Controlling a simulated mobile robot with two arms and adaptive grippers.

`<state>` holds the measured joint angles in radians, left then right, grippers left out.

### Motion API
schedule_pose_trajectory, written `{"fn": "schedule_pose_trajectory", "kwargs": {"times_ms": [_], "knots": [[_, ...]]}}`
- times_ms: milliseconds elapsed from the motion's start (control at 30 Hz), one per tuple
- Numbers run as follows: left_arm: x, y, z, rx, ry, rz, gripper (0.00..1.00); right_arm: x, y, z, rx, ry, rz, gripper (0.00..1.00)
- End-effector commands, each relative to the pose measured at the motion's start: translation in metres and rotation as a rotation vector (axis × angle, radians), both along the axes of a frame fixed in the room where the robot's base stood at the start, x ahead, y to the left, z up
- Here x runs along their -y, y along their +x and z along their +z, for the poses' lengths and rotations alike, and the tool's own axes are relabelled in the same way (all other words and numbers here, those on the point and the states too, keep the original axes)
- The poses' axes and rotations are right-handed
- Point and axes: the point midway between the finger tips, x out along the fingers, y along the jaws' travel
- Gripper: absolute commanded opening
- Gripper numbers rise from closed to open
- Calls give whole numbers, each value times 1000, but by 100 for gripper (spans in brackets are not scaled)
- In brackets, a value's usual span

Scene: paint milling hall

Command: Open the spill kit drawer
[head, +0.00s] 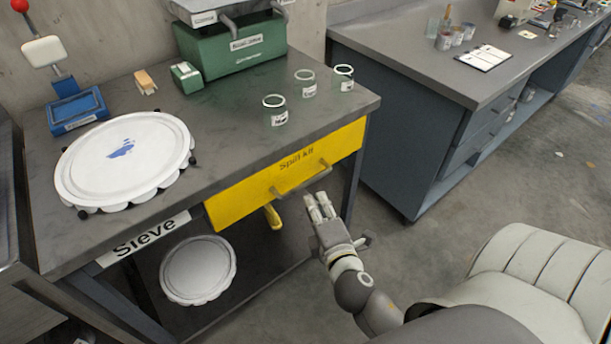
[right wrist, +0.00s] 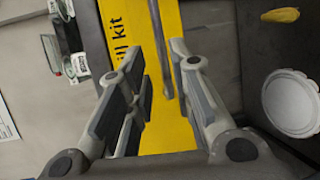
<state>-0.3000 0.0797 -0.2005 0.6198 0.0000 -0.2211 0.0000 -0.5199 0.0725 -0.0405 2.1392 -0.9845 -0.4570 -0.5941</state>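The yellow spill kit drawer (head: 240,200) is under the right part of the grey table, with its front flush and shut. Its grey bar handle (head: 302,180) sticks out below the "Spill kit" label. My right gripper (head: 318,203) is in front of the drawer, just below the handle's right part. In the right wrist view its fingers are apart and empty, and the handle (right wrist: 161,45) shows between and beyond their tips. The drawer front (right wrist: 168,132) fills the gap between them. No contact with the handle can be made out. My left gripper is not in view.
Three small glass jars (head: 305,83) stand on the tabletop above the drawer. A white round sieve lid (head: 125,160) lies at the left, and another white disc (head: 198,270) is below. A blue-grey bench (head: 400,120) stands right, with open floor in front.

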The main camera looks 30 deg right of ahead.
Motion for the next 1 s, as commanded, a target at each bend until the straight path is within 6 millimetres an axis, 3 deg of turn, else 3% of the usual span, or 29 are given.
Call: {"fn": "schedule_pose_trajectory", "kwargs": {"times_ms": [200, 500, 933, 1000], "knots": [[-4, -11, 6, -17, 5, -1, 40, 13, 37, -5, 2, -2, -1, 21], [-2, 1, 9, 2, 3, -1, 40, 26, 79, -15, 0, 1, 0, 21], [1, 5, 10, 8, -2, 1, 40, 30, 89, -18, -2, 2, 0, 21], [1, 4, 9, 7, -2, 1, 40, 29, 88, -18, -2, 2, 1, 15]]}}
